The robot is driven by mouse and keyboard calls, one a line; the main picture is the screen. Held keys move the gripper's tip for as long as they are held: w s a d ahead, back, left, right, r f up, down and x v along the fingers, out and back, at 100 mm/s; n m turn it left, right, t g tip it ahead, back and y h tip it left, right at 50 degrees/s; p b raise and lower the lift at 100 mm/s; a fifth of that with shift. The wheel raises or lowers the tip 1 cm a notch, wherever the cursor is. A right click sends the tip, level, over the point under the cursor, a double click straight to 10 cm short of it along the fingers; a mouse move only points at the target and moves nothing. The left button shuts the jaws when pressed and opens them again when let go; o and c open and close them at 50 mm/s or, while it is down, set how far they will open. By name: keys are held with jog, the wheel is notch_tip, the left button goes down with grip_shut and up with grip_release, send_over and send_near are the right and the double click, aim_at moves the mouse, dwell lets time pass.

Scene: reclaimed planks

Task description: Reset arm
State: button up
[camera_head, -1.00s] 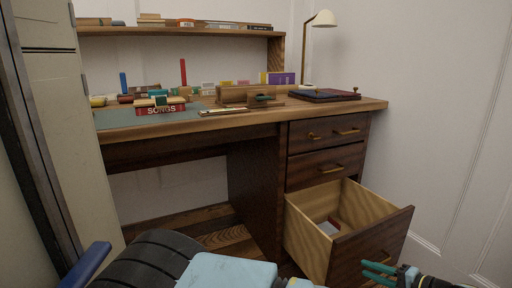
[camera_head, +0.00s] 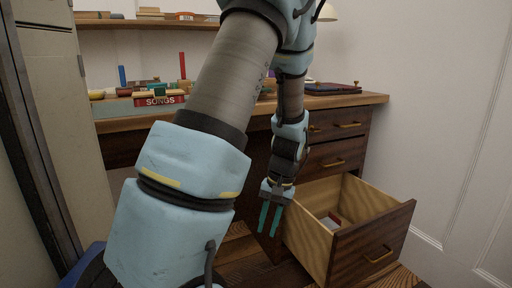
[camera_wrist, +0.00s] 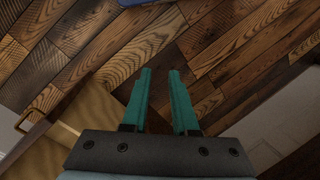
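My gripper (camera_head: 270,218) hangs pointing down in the head view, just left of the open bottom drawer. Its two teal fingers are apart, with nothing between them. In the wrist view the gripper (camera_wrist: 158,100) also shows open and empty above the wooden plank floor (camera_wrist: 235,50). My arm is raised and bent, and it covers the middle of the desk in the head view.
The desk top (camera_head: 350,99) holds a red SONGS book (camera_head: 158,100) and several small things. A pale cabinet (camera_head: 55,120) stands at left.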

jog(key=s+a+r+n+t+h+b, duration=0.1)
jog(key=s+a+r, duration=0.2)
jog(key=a, duration=0.2)
jog(key=s+a+r+n+t+h, duration=0.1)
jog(key=s+a+r+h, duration=0.1)
jog(key=a+r, duration=0.25)
notch_tip(320, 180, up, 38)
jog(key=p, duration=3.8)
jog(key=shift+s+a+f, duration=0.15)
jog(key=shift+s+f, duration=0.05)
jog(key=shift+f, duration=0.05)
jog(key=o, duration=0.5)
jog(key=shift+c, duration=0.7)
